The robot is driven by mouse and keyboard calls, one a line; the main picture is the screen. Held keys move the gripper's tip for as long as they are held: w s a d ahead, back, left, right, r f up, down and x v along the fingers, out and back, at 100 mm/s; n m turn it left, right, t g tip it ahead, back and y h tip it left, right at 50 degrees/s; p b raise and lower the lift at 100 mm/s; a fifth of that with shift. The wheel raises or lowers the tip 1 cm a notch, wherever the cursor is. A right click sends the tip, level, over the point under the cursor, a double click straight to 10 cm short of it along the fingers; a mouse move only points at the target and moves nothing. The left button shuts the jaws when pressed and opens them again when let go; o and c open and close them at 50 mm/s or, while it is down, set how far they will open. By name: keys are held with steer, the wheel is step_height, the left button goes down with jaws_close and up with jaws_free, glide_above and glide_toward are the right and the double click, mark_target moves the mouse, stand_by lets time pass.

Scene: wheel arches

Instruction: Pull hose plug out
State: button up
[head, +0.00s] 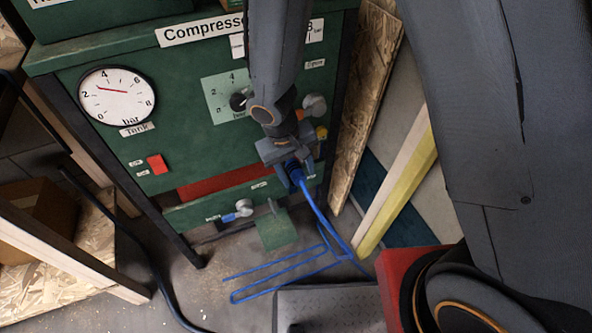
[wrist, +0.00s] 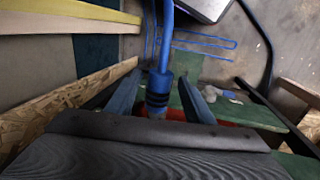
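The blue hose plug (wrist: 158,88) is a ribbed sleeve with the blue hose (wrist: 166,35) running from its end. In the head view the plug (head: 293,171) sits at the lower right of the green compressor panel (head: 190,140), and the hose (head: 325,222) hangs down to the floor. My gripper (head: 290,163) is at the plug. In the wrist view my gripper (wrist: 160,80) has one finger on each side of the plug, with a visible gap on both sides. The socket end of the plug is largely hidden by my gripper.
A round tank gauge (head: 117,95) and a red switch (head: 157,164) are on the panel's left. A lower valve (head: 243,208) sits below. A chipboard sheet (head: 365,110) and yellow beam (head: 400,190) stand right.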

steer(key=shift+r, duration=0.1)
step_height(320, 180, up, 8)
steer(key=a, duration=0.1)
steer(key=shift+s+a+f+p, duration=0.2)
steer(key=shift+s+f+p, duration=0.05)
steer(key=shift+s+p, duration=0.1)
steer(key=shift+w, duration=0.1)
stand_by(0.3)
steer(key=s+d+r+m+y+p, duration=0.1)
steer(key=s+d+r, duration=0.3)
steer(key=d, duration=0.5)
steer(key=s+d+r+m+y+p, duration=0.1)
steer(key=s+d+r+m+p, duration=0.1)
steer(key=d+r, duration=0.7)
steer(key=shift+s+d+m+g, duration=0.25)
steer(key=shift+s+m+g, duration=0.25)
steer(key=shift+s, duration=0.5)
steer(key=shift+r, duration=0.1)
